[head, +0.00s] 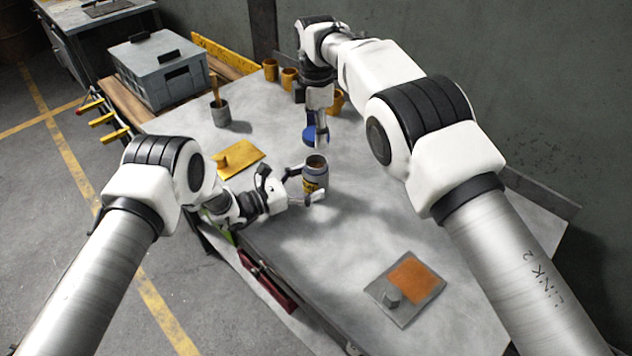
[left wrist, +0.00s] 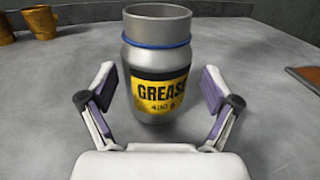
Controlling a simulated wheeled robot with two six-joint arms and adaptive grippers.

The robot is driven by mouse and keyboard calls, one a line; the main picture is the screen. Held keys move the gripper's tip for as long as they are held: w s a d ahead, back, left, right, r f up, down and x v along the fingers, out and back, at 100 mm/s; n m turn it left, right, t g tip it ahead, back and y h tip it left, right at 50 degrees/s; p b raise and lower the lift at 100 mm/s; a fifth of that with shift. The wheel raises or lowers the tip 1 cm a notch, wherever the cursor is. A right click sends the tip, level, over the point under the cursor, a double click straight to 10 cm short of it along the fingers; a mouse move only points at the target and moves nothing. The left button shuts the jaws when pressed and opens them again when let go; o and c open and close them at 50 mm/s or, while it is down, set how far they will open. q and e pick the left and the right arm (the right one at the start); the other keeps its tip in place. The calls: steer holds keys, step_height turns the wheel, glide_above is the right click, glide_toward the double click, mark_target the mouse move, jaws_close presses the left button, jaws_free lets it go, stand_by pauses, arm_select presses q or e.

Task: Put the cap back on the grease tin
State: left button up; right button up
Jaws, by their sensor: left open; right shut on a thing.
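The grease tin (head: 315,176) stands upright and uncapped on the grey table, with a yellow label and a dark open mouth. In the left wrist view the tin (left wrist: 157,65) shows a blue ring around its neck. My left gripper (head: 305,185) is open, its fingers on either side of the tin; in the wrist view (left wrist: 157,105) there are gaps between fingers and tin. My right gripper (head: 315,130) is shut on the blue cap (head: 309,134) and holds it above the table, beyond the tin. Part of the cap is hidden by the fingers.
A cup with a brush (head: 220,115) and a yellow plate (head: 236,160) lie left of the tin. Yellow mugs (head: 289,77) stand at the back. A grey plate with an orange pad (head: 405,290) lies at the front right. The table's middle is clear.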

arm_select(q)
steer(key=shift+x, duration=1.2)
steer(key=c, duration=1.6)
arm_select(e)
glide_above(318, 156)
steer(key=s, duration=0.3)
step_height(318, 156, down, 5)
steer(key=shift+w+r, duration=0.15)
steer(key=shift+f, duration=1)
arm_select(q)
steer(key=shift+s, duration=0.1)
arm_select(e)
steer(key=shift+f, duration=0.6)
arm_select(q)
jaws_close()
